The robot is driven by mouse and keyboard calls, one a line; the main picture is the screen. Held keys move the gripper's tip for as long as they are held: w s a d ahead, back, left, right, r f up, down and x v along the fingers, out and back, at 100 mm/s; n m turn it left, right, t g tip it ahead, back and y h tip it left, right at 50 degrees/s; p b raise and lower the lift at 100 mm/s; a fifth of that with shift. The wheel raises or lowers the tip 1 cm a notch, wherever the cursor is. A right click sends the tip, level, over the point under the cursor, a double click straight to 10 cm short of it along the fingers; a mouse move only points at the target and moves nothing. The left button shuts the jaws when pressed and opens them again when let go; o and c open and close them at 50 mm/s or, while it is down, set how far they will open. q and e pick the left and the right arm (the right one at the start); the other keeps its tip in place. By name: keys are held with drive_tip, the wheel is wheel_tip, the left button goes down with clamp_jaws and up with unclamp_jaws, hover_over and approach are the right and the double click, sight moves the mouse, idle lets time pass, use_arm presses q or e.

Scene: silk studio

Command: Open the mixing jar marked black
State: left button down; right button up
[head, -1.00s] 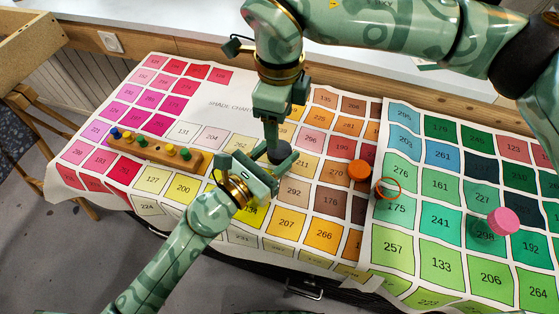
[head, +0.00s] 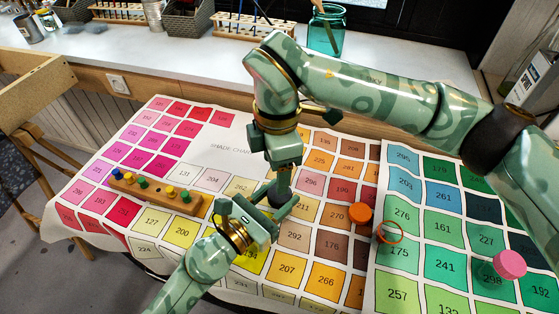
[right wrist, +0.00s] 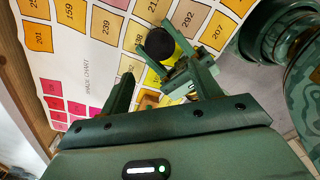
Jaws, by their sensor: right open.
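A jar with a round black lid (head: 277,194) is at the left gripper's fingertips above the shade chart. The black lid also shows in the right wrist view (right wrist: 159,43), where its body is mostly hidden. My left gripper (head: 268,208) reaches up from the lower left, its fingers beside the jar; whether they clamp it is unclear. It also shows in the right wrist view (right wrist: 187,73). My right gripper (head: 283,188) points down over the lid. In the right wrist view its two fingers (right wrist: 162,82) are apart with nothing clearly between them, and the lid lies beyond their tips.
An orange jar lid (head: 360,213) with an orange ring (head: 390,233) stands right of the grippers, and a pink lid (head: 510,264) farther right. A wooden rack (head: 160,199) with several coloured pegs lies left. A teal glass jar (head: 327,30) is on the back counter.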

drive_tip(key=m, duration=0.6)
drive_tip(key=shift+w+d+r, duration=0.15)
drive_tip(key=m, duration=0.5)
drive_tip(key=shift+d, duration=0.15)
drive_tip(key=shift+f+m, duration=0.2)
drive_tip(key=shift+m, duration=0.1)
wheel_tip(320, 180, down, 8)
drive_tip(key=shift+r, duration=0.2)
drive_tip(key=c, duration=1)
drive_tip(key=n, duration=0.3)
